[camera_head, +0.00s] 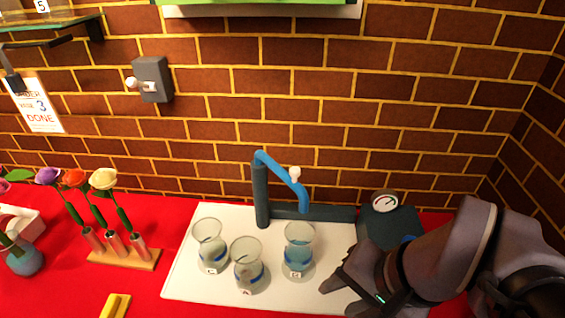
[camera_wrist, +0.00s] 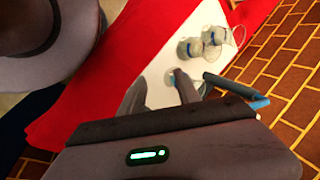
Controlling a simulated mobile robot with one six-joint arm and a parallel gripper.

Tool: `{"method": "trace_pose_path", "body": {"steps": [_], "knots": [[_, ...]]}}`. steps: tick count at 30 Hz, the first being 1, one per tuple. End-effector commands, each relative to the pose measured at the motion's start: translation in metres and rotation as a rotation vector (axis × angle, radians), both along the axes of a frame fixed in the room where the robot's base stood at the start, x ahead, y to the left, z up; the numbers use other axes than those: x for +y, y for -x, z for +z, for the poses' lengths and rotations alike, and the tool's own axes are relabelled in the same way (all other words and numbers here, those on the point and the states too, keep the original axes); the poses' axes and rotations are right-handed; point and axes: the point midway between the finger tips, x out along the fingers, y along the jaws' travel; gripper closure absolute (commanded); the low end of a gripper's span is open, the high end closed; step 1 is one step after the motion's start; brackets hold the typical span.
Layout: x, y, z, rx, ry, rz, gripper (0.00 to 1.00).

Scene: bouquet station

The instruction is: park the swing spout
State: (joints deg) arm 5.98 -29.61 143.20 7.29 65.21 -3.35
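The swing spout (camera_head: 282,178) is a blue bent tube on top of a dark upright post (camera_head: 261,195), with a white knob (camera_head: 295,173) on it. Its tip hangs above the right-hand glass vase (camera_head: 299,250). In the wrist view the dark post (camera_wrist: 230,86) and a blue part of the spout (camera_wrist: 260,102) show at the right. My gripper (camera_head: 345,288) is low over the right front of the white board, right of that vase and apart from the spout. The wrist view shows my gripper's two fingers (camera_wrist: 158,88) spread, with nothing clearly held between them.
Two more vases (camera_head: 209,245) (camera_head: 248,265) stand on the white board (camera_head: 185,280). A dark box with a round gauge (camera_head: 384,203) stands behind my arm. A flower rack (camera_head: 125,256) and a yellow block (camera_head: 116,305) are at left. A wall switch (camera_head: 151,80) is on the brick wall.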

Motion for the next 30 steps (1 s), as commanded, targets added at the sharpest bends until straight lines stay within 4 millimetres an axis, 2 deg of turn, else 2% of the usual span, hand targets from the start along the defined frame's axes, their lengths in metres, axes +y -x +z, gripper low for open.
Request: {"method": "trace_pose_path", "body": {"steps": [2, 4, 6, 8, 9, 12, 15, 18, 20, 30], "knots": [[0.018, -0.012, 0.009, 0.25, -0.233, -0.127, 0.57], [0.032, -0.036, 0.019, 0.445, -0.491, -0.26, 0.57], [0.034, -0.072, 0.032, 0.588, -0.759, -0.399, 0.57], [0.024, -0.107, 0.039, 0.667, -0.976, -0.517, 0.57], [0.013, -0.129, 0.041, 0.701, -1.106, -0.587, 0.57], [-0.018, -0.169, 0.038, 0.735, -1.351, -0.725, 0.57], [-0.039, -0.189, 0.032, 0.739, -1.478, -0.799, 0.57], [-0.037, -0.197, 0.029, 0.737, -1.51, -0.815, 0.57], [-0.027, -0.202, 0.028, 0.738, -1.508, -0.812, 0.57], [0.06, -0.247, 0.028, 0.74, -1.502, -0.808, 0.57]]}}
